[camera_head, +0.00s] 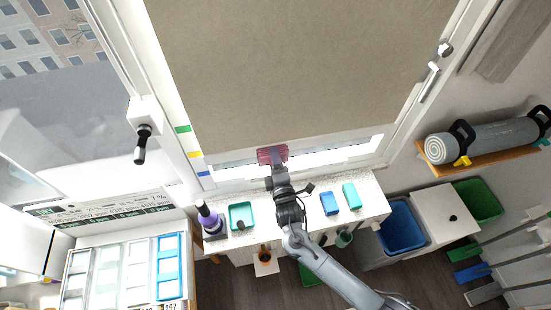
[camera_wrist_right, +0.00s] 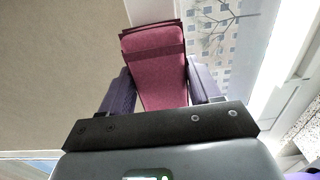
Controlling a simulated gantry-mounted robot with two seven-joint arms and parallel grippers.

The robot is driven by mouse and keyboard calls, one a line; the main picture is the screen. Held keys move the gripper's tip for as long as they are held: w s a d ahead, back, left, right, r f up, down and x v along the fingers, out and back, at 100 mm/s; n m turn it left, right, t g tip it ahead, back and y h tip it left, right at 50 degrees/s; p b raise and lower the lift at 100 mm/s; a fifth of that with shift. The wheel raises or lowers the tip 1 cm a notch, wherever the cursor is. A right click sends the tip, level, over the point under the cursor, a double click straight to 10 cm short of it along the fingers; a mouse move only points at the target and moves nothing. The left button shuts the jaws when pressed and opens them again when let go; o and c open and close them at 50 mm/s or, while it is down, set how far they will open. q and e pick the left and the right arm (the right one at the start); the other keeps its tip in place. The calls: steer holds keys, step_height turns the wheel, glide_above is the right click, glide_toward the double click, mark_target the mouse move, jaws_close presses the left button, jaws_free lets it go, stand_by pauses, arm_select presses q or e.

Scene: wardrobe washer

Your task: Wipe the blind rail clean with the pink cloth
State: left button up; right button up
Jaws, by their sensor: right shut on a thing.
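The pink cloth (camera_head: 271,154) is at the lower edge of the beige blind (camera_head: 295,70), over the pale blind rail (camera_head: 335,138). My right gripper (camera_head: 277,165) reaches up from below and is shut on the cloth. In the right wrist view the folded, dark pink cloth (camera_wrist_right: 157,62) sits between the two fingers of the right gripper (camera_wrist_right: 160,85). It overlaps the blind's edge there, but I cannot tell whether it touches the rail. The cloth and gripper hide a short part of the rail. My left gripper is not in view.
A white counter below the window holds a purple bottle (camera_head: 209,219), a teal tray (camera_head: 241,217), a blue box (camera_head: 329,203) and a green box (camera_head: 351,196). A black-knobbed handle (camera_head: 142,145) juts out left of the blind. A rolled mat (camera_head: 480,142) lies on a shelf at right.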

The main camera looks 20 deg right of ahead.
steer(key=shift+s+a+f+p, duration=0.15)
steer(key=shift+s+p, duration=0.75)
steer(key=shift+s, duration=0.5)
steer(key=shift+s+a+r+p, duration=0.15)
steer(key=shift+s+p, duration=0.7)
steer(key=shift+s, duration=0.5)
steer(key=shift+f, duration=0.1)
steer(key=shift+s, duration=0.1)
steer(key=shift+s+a+p, duration=0.15)
steer(key=shift+s+p, duration=0.3)
steer(key=shift+s, duration=0.25)
steer(key=shift+s+a+p, duration=0.1)
steer(key=shift+s+p, duration=0.35)
steer(key=shift+s, duration=0.25)
steer(key=o, duration=0.6)
steer(key=c, duration=0.5)
